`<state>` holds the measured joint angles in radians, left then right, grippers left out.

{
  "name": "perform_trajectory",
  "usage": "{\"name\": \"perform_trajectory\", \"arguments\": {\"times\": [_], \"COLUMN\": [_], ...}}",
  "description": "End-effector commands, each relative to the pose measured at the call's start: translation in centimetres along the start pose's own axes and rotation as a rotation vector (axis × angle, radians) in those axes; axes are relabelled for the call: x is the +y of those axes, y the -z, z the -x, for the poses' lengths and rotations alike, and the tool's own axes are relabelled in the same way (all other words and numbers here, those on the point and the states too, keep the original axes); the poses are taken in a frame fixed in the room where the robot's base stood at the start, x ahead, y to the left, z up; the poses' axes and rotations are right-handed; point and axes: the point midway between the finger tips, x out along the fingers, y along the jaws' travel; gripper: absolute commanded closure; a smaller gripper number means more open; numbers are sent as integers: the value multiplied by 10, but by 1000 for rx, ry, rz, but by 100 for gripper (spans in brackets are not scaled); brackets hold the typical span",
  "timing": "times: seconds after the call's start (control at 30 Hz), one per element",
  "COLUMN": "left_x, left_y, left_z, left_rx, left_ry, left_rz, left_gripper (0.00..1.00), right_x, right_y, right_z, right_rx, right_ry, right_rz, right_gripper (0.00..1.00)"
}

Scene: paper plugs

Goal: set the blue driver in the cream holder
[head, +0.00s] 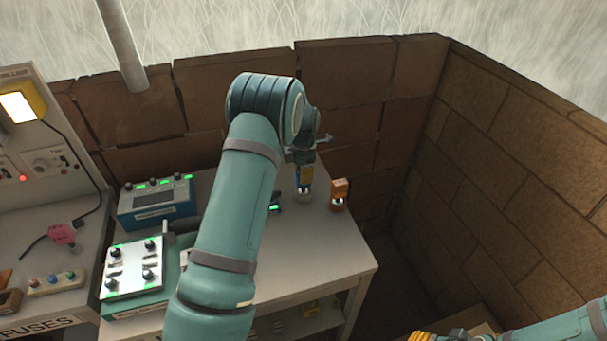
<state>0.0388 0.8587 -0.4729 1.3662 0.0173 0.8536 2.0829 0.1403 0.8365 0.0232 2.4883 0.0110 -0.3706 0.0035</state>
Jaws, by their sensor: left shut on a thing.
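The driver is upright, directly above or in the small cream holder (303,198). I cannot tell whether it is seated or just above, as the parts are small and overlap. My right arm comes in at the bottom right; its gripper (455,335) is cut off by the frame edge, and its jaws cannot be read.
A blue instrument box (156,202) and a white-topped knob panel (133,268) stand left of my arm. The table's front right (330,262) is clear. Brick walls stand behind and right.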

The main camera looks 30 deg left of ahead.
Motion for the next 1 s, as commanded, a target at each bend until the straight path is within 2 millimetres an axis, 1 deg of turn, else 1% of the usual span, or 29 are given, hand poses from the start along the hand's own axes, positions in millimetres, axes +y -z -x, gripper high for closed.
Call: {"name": "perform_trajectory", "arguments": {"times": [0.37, 0.4, 0.43, 0.47, 0.77, 0.87, 0.97, 1.0], "left_x": [1, 0, 0, 0, 0, 1, 1, 1], "left_y": [0, 0, 0, 0, 0, -1, -1, -1], "left_z": [-4, -4, -4, -4, -2, 4, 18, 25], "left_rx": [-1, -1, -1, -1, -1, -2, -3, -3], "left_ry": [-2, -2, -2, -2, -2, -3, -5, -5], "left_rz": [0, 0, 0, 0, 0, 0, -1, -1], "left_gripper": [100, 65, 54, 52, 52, 52, 52, 52], "right_x": [1, 1, 1, 1, 0, 0, 0, 0], "right_y": [0, 0, 0, 0, 0, 0, 0, 0], "right_z": [-2, -2, -2, -2, -1, 1, 1, 1], "right_rx": [0, 0, 0, 0, 0, 0, 0, 0], "right_ry": [0, 0, 0, 0, 0, 0, 0, 0], "right_rz": [0, 0, 0, 0, 0, 0, 0, 0], "right_gripper": [53, 53, 53, 53, 53, 53, 53, 53]}}
